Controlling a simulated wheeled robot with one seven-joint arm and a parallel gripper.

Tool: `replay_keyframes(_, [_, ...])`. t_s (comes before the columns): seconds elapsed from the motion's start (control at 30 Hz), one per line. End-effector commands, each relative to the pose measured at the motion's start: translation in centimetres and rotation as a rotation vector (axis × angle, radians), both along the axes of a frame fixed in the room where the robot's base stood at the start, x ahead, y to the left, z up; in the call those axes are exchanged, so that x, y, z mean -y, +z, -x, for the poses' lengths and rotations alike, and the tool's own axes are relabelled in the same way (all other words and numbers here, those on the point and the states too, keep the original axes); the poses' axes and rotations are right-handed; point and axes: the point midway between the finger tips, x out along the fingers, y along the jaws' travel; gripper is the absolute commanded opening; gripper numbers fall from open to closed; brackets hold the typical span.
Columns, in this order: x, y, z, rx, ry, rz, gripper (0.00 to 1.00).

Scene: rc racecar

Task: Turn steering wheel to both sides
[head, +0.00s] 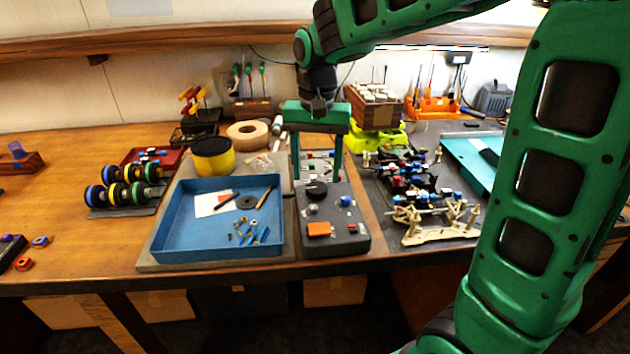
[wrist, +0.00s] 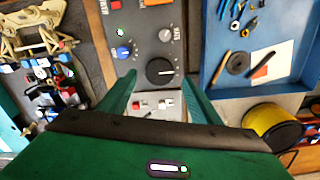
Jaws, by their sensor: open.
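A grey control box (head: 330,208) stands near the middle of the bench. A large black round knob (head: 316,189) with a white pointer line sits on its top; it is the most wheel-like control there. The knob also shows in the wrist view (wrist: 160,72). A small blue knob (wrist: 124,52) and a small grey knob (wrist: 166,35) are beside it. My gripper (head: 317,177) is open, pointing down above the back part of the box. In the wrist view its fingertips (wrist: 160,77) appear on either side of the black knob. I cannot tell whether they touch it.
An orange block (head: 319,229) is on the front of the box. A blue tray (head: 176,243) with small tools lies to the left. A tan car frame (head: 435,234) and dark car parts lie to the right. A yellow tub (head: 213,163) stands behind the tray.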

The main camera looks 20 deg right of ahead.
Motion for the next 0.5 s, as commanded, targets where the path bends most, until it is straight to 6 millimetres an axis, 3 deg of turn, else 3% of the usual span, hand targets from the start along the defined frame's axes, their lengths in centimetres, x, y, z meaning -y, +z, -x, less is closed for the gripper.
replay_keyframes(0.2, [0.0, -2.8, 0.1, -0.001, 0.001, 0.0, 0.58])
replay_keyframes(0.5, [0.0, -3.6, 0.0, 0.001, 0.0, 0.0, 0.58])
